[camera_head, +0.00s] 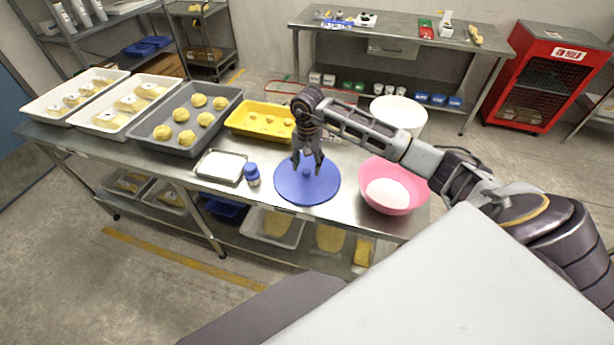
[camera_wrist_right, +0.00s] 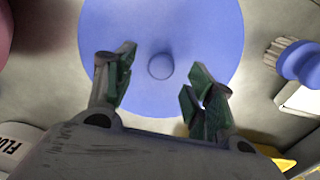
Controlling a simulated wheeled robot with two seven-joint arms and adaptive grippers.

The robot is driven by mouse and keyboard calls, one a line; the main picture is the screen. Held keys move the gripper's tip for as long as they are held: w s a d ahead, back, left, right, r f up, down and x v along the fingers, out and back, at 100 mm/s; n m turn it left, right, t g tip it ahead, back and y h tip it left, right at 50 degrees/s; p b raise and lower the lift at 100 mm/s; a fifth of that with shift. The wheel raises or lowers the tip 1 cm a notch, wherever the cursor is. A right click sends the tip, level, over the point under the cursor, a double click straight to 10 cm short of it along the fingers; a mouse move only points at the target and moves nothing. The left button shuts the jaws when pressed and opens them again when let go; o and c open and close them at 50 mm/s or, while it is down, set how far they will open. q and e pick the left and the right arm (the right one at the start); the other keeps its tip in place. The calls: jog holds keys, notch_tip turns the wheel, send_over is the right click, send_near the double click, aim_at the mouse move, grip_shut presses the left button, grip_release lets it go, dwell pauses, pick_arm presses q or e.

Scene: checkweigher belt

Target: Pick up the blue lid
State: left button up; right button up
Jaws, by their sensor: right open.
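The blue lid (camera_head: 298,188) is a flat round disc with a small round knob (camera_head: 306,172) at its centre. It lies on the steel table. My right gripper (camera_head: 308,168) is open above the lid, with its fingers pointing down near the knob. In the right wrist view the lid (camera_wrist_right: 160,100) fills the upper middle, and its knob (camera_wrist_right: 161,66) shows ahead of and between the two open fingertips of my right gripper (camera_wrist_right: 157,80). I cannot tell from the views whether the fingers touch the lid. My left gripper is not in view.
A pink bowl (camera_head: 366,195) with white contents stands right of the lid. A blue-capped jar (camera_head: 252,175) and a small metal tray (camera_head: 221,167) are on the left. A yellow tray (camera_head: 240,121), a grey tray of dough (camera_head: 222,134) and a white bucket (camera_head: 412,114) are behind.

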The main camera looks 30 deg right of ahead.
aim_at(307, 170)
notch_tip(307, 170, down, 3)
jog(key=shift+r+p, duration=0.15)
jog(key=shift+p, duration=0.15)
jog(key=shift+w+a+f, duration=0.1)
jog(key=shift+f, duration=0.5)
jog(key=c, duration=0.5)
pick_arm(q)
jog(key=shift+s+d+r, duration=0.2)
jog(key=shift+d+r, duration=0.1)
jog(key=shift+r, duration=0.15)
pick_arm(e)
jog(key=c, duration=0.7)
